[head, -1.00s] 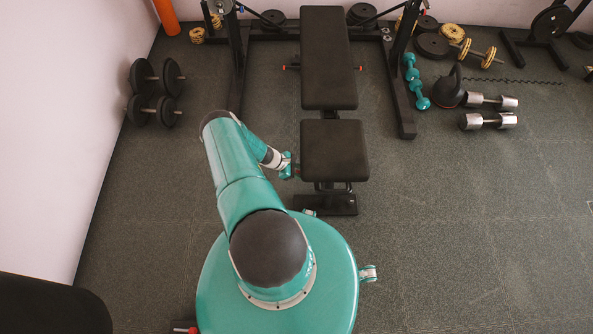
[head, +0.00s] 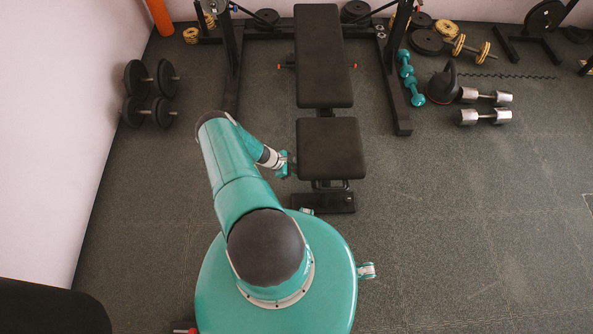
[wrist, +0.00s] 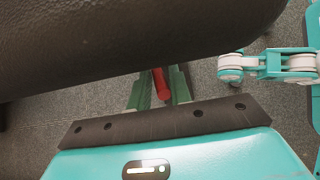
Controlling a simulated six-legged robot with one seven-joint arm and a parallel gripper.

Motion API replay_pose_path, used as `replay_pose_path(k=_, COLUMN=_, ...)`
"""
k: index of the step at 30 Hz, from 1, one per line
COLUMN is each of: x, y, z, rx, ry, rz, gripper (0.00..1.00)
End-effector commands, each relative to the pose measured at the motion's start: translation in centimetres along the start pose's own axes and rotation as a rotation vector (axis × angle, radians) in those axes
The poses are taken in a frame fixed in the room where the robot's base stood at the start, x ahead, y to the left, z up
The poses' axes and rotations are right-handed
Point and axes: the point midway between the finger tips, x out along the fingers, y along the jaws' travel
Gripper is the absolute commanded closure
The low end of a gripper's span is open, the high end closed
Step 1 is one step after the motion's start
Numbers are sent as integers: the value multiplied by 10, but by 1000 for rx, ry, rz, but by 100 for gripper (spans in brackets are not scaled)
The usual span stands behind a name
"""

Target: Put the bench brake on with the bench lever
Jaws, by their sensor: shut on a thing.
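The bench has a black seat pad (head: 331,148) and a longer black back pad (head: 323,55), with a dark foot bar at its near end. My gripper (head: 284,166) is at the left side of the seat pad, close to its edge. In the wrist view, its green fingers (wrist: 159,88) are shut on the red bench lever (wrist: 160,84), which sits between them. The black pad (wrist: 130,40) covers the upper part of that view and hides the lever's far end. The brake itself does not show clearly.
A rack upright (head: 397,85) stands right of the bench. Black dumbbells (head: 150,93) lie by the left wall; a kettlebell (head: 443,84) and chrome dumbbells (head: 484,116) lie to the right. The floor at right front is clear.

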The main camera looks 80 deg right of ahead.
Motion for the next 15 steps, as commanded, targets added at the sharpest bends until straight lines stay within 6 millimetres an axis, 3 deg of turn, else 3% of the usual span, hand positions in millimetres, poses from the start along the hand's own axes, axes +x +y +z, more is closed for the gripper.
replay_pose_path(k=15, x=5, y=-5, z=-18, rx=-1, ry=2, rz=-8, gripper=100)
